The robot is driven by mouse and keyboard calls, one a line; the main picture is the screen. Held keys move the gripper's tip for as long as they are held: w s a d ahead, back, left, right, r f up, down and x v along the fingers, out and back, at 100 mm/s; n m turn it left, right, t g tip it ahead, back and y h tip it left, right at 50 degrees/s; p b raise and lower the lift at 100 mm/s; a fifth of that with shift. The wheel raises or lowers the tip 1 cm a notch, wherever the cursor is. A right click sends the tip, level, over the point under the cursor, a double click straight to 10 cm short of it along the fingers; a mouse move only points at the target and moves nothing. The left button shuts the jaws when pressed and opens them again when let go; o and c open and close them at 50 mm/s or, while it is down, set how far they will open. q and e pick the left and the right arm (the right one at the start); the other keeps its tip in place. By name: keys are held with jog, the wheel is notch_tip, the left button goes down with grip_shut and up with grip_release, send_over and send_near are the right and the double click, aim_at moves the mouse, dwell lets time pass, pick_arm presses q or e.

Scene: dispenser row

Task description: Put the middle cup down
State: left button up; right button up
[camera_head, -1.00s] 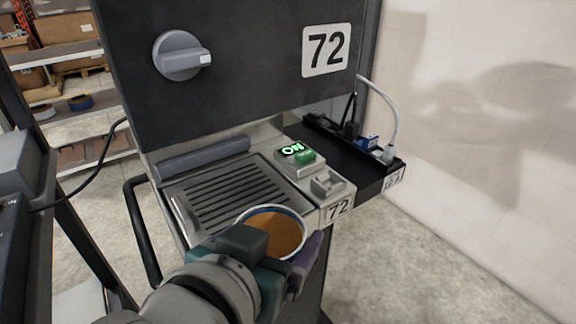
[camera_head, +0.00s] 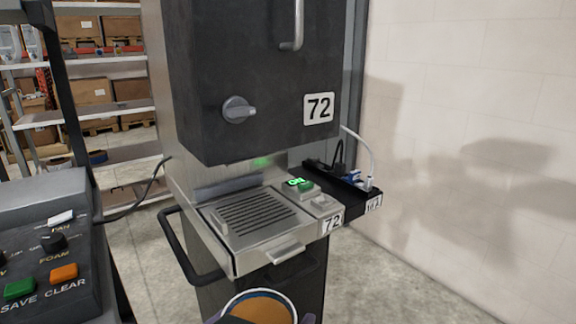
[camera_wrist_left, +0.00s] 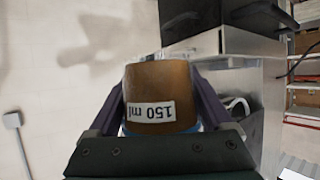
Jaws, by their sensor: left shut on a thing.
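The cup (camera_head: 262,307) shows at the bottom edge of the head view, with a pale rim and an orange-brown inside. In the left wrist view the brown cup (camera_wrist_left: 157,80) carries a "150 ml" label. My left gripper (camera_wrist_left: 155,100) is shut on it, one finger on each side. The cup is held in the air in front of the dispenser. Most of the gripper is cut off in the head view. Whether this is the middle cup cannot be told. My right gripper is out of view.
Dispenser 72 (camera_head: 255,80) has a grated drip tray (camera_head: 285,253) with nothing on it. A lit ON button (camera_head: 299,184) sits at its right. A control panel with SAVE and CLEAR buttons (camera_head: 45,250) stands at left. Shelves (camera_head: 118,120) are behind; a pale wall is at right.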

pick_arm(q)
jog(key=shift+s+a+r, duration=0.15)
jog(key=shift+a, duration=0.65)
jog(key=w+a+r+y+p, duration=0.1)
jog(key=w+a+r+p, duration=0.25)
jog(key=a+r, duration=0.9)
jog(key=s+r+m+g+h+p, duration=0.2)
jog(key=s+r+m+h, duration=0.2)
jog(key=s+r, duration=0.45)
jog(key=s+r+m+g+h+p, duration=0.25)
jog(key=s+r, duration=0.25)
jog(key=r, duration=0.7)
notch_tip(320, 180, up, 33)
jog(key=p, duration=3.7)
jog(key=shift+w+a, duration=0.35)
jog(key=shift+a, duration=0.05)
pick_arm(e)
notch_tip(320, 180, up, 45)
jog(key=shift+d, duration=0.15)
